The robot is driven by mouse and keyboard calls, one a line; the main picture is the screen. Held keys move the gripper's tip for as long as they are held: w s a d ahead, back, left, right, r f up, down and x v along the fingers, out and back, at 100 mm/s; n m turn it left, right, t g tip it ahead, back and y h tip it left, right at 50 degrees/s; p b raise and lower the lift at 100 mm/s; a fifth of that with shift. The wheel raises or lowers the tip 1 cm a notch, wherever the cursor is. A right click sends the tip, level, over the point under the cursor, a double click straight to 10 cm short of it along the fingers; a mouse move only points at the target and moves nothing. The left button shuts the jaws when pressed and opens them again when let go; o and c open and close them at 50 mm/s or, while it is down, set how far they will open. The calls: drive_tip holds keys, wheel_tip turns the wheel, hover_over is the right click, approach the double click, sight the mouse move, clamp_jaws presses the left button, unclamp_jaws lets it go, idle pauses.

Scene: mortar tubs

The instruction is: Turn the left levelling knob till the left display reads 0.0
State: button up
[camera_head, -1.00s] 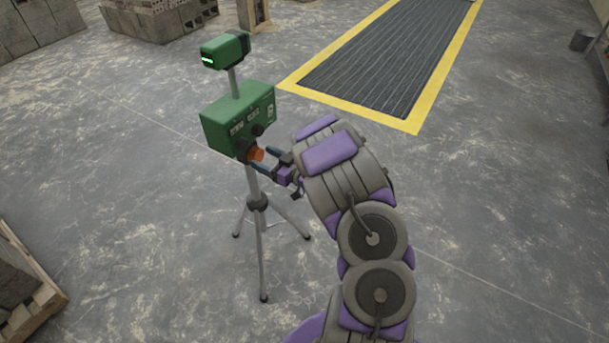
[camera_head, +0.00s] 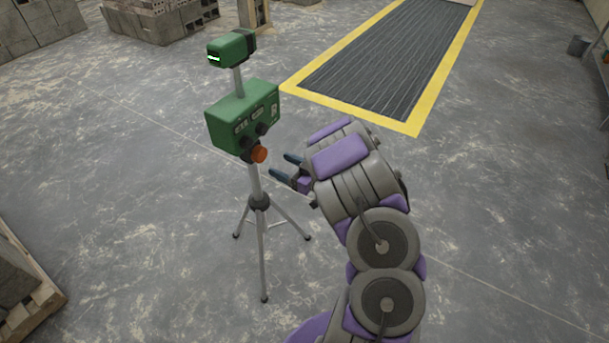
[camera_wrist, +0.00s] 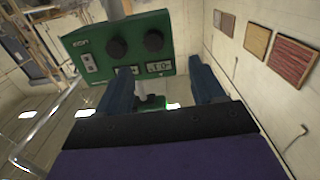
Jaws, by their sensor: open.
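The green box (camera_head: 228,108) stands on a tripod. Its front carries two small displays and two dark knobs, the left one (camera_head: 247,143) lower in the head view. An orange part (camera_head: 259,154) sticks out at the box's lower edge. In the wrist view the box appears upside down, so the left knob (camera_wrist: 154,40) is at right, with the left display (camera_wrist: 159,67) below it. Its digits are inverted and too small to read surely. My gripper (camera_head: 282,166) is open and empty, right of the orange part and apart from it.
A green head (camera_head: 231,48) with a lit strip sits on a post above the box. The tripod's legs (camera_head: 263,250) spread on the concrete floor. A yellow-edged dark mat (camera_head: 385,60) lies behind. A pallet (camera_head: 30,310) is at lower left. Floor around the tripod is clear.

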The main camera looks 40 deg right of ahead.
drive_tip(key=d+v, duration=0.1)
drive_tip(key=v, duration=0.6)
drive_tip(key=shift+w+f, duration=0.15)
drive_tip(key=shift+f, duration=0.1)
idle(0.3)
drive_tip(key=shift+a+r, duration=0.1)
drive_tip(key=shift+a, duration=0.1)
drive_tip(key=shift+d, duration=0.15)
drive_tip(key=p+v, duration=0.3)
drive_tip(key=v, duration=1.4)
idle(0.4)
